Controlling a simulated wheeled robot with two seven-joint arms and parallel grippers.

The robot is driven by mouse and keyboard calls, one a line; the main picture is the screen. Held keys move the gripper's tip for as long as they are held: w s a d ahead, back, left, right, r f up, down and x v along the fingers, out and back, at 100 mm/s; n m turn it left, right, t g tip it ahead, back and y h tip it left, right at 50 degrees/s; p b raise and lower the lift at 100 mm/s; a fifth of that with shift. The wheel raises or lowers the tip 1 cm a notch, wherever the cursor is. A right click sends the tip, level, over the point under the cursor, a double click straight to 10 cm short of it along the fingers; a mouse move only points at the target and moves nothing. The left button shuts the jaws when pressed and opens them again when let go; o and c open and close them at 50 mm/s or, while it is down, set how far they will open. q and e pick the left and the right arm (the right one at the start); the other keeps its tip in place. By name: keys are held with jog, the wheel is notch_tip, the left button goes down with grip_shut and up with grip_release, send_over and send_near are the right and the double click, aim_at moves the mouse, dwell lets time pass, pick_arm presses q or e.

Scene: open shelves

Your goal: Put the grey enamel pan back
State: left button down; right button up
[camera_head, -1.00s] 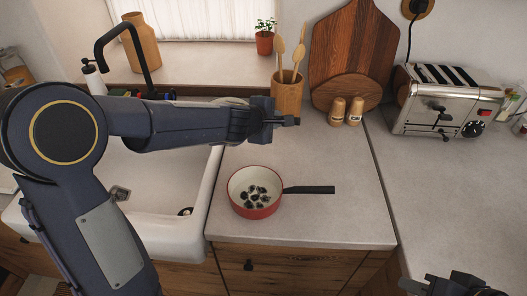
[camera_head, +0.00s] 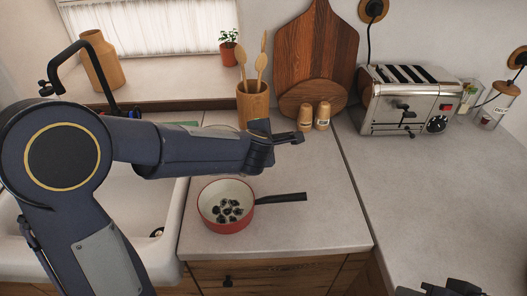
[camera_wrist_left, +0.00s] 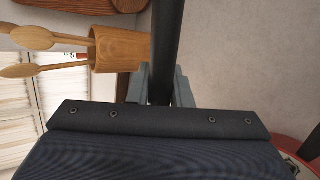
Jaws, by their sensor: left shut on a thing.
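My left gripper (camera_head: 288,138) is above the counter, behind the red pan and in front of the wooden crock in the head view. It is shut on a dark straight bar, which looks like a pan handle (camera_wrist_left: 166,50) and runs between the fingers in the left wrist view. The pan body at its end is mostly hidden behind my left arm; only a thin pale edge shows above the forearm. A red pan (camera_head: 228,222) with a white inside, dark round pieces and a black handle stands on the counter. My right gripper (camera_head: 450,288) is partly cut off at the bottom right.
The wooden crock (camera_head: 253,106) with spoons, two wooden shakers (camera_head: 314,117) and cutting boards (camera_head: 312,50) stand at the back. A toaster (camera_head: 408,105) stands to the right. The counter right of the red pan (camera_head: 425,190) is clear. The sink (camera_head: 165,210) is on the left.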

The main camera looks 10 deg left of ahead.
pick_arm(q)
jog(key=x, duration=0.3)
jog(key=f+b+x, duration=0.1)
jog(key=x, duration=0.2)
jog(key=b+x, duration=0.1)
jog(key=x, duration=0.2)
jog(key=shift+s+a+f, duration=0.15)
jog(key=shift+s+a, duration=0.05)
jog(key=shift+s, duration=0.15)
jog(key=shift+w+f+b, duration=0.15)
jog(key=shift+f+b, duration=0.2)
jog(key=shift+f, duration=0.6)
jog(key=shift+w+f+b, duration=0.2)
jog(key=shift+f+b, duration=0.15)
jog(key=shift+f, duration=0.7)
jog(key=c, duration=1.3)
grip_release()
